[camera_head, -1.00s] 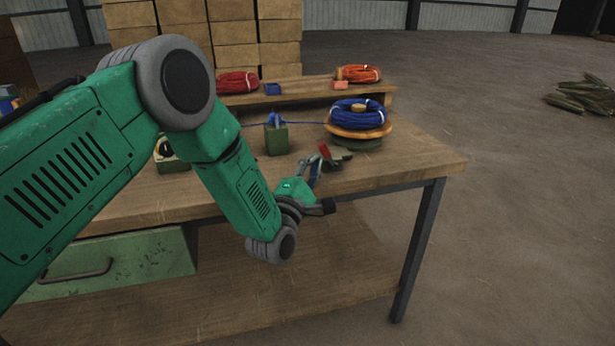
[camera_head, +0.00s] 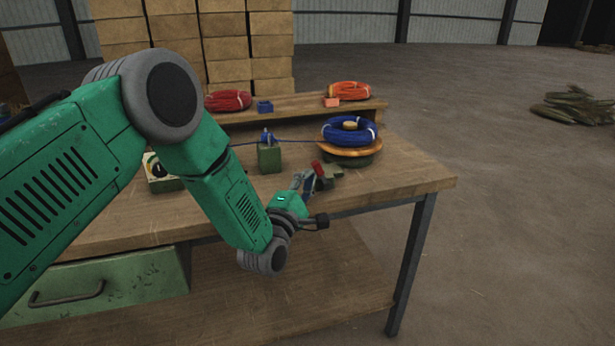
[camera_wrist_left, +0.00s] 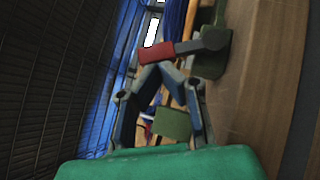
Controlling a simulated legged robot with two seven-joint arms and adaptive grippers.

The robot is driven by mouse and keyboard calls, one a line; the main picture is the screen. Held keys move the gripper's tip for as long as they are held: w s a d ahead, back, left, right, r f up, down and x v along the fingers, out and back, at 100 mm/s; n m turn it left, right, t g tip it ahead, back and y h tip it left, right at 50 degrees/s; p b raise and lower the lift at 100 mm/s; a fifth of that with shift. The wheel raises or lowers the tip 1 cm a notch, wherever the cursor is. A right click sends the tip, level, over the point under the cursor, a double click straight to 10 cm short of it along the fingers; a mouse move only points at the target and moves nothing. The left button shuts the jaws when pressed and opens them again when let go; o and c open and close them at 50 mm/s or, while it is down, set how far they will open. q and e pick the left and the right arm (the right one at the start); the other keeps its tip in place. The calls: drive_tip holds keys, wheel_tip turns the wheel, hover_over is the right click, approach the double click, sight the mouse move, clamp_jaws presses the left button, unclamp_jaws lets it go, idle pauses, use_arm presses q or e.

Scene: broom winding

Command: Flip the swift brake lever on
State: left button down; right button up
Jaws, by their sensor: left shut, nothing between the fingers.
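The swift is a round wooden disc (camera_head: 367,151) on a green base at the table's right, with a coil of blue cord (camera_head: 337,133) on it. Its brake lever has a red handle (camera_head: 318,168) at the near left of the base. In the left wrist view the red handle (camera_wrist_left: 157,52) sits on a grey arm from a green bracket (camera_wrist_left: 211,62). My left gripper (camera_head: 311,177) is shut and empty at the table's front edge, beside the handle. In the wrist view its fingertips (camera_wrist_left: 164,68) meet just below the handle; I cannot tell whether they touch it.
A green block (camera_head: 269,157) with a blue top stands left of the swift, with blue cord running by it. Red (camera_head: 228,100) and orange (camera_head: 349,91) coils lie on a raised shelf behind. The tabletop (camera_head: 405,170) right of the swift is clear.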

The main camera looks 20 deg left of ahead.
use_arm(q)
drive_tip(key=shift+w+d+r+m+g+p, duration=0.15)
drive_tip(key=shift+r+m+g+p, duration=0.3)
drive_tip(key=shift+p, duration=0.25)
drive_tip(key=m+g+p, duration=0.1)
drive_tip(key=p, duration=0.1)
drive_tip(key=w+d+r+m+g+p, duration=0.1)
drive_tip(key=m+p, duration=0.1)
drive_tip(key=p, duration=0.1)
drive_tip(key=d+r+m+g+p, duration=0.1)
drive_tip(key=g+p, duration=0.1)
drive_tip(key=shift+w+d+m, duration=0.25)
drive_tip(key=shift+w, duration=0.05)
drive_tip(key=shift+d+f+g, duration=0.1)
drive_tip(key=shift+f+g, duration=0.05)
drive_tip(key=shift+g, duration=0.1)
drive_tip(key=shift+f, duration=0.1)
